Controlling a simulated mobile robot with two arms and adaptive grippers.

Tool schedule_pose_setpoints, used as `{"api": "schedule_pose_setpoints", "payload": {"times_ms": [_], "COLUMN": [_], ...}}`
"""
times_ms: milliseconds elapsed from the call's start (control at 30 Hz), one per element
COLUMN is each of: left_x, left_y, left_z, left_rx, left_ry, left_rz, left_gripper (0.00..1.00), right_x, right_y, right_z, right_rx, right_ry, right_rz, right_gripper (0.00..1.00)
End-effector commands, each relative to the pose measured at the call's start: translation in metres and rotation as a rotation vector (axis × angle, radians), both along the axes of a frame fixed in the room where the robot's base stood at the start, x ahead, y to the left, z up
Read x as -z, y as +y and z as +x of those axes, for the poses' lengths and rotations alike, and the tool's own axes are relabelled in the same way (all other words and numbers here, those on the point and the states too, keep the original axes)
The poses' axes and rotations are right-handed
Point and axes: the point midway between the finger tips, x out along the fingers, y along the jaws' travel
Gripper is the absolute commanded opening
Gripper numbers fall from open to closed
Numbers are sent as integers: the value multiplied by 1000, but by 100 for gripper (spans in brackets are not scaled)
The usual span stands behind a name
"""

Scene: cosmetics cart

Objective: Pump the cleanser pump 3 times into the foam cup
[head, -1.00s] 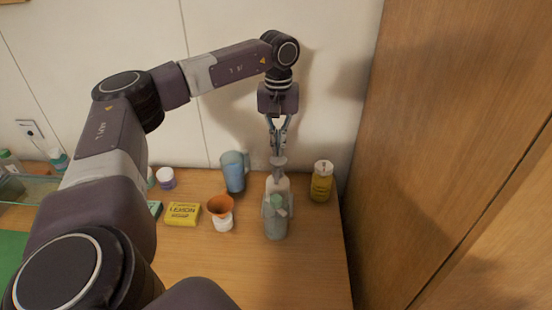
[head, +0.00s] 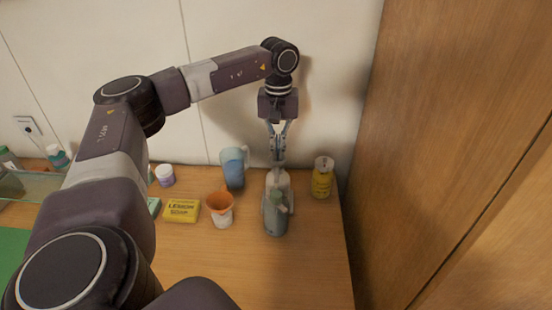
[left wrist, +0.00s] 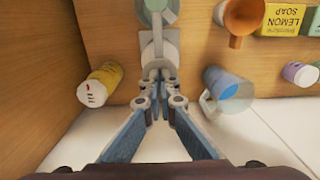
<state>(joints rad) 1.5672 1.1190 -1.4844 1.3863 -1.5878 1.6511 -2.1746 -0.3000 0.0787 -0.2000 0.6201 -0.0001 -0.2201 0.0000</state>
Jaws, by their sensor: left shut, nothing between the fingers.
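The cleanser pump (head: 281,179) is a pale bottle with a grey pump head, partly hidden behind a grey-green vessel (head: 275,218). In the left wrist view the pump head (left wrist: 157,44) lies just beyond my fingertips, its spout pointing toward the green vessel (left wrist: 157,6). I cannot tell for sure whether this vessel is the foam cup. My left gripper (head: 278,162) points down over the pump, shut and empty; its tips (left wrist: 159,75) are at the pump head and seem to touch it. My right gripper is not in view.
An orange-and-white cup (head: 220,210), a lemon soap box (head: 181,210) and a blue pitcher (head: 234,170) stand left of the pump. A yellow bottle (head: 322,178) stands right, near a wooden panel (head: 440,150).

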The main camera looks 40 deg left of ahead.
Motion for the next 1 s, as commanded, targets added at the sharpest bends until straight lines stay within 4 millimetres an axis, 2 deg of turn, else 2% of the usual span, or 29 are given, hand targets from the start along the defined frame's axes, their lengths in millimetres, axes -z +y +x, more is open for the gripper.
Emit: {"api": "schedule_pose_setpoints", "payload": {"times_ms": [267,800,1000], "left_x": [1,-29,-30], "left_y": [0,0,0], "left_z": [-1,-1,-1], "left_rx": [0,1,0], "left_ry": [3,3,3], "left_rz": [0,0,0], "left_gripper": [0,0,0], "right_x": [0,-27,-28], "right_y": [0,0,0], "right_z": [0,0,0], "right_rx": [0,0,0], "right_ry": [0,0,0], "right_rz": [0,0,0], "right_gripper": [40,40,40]}}
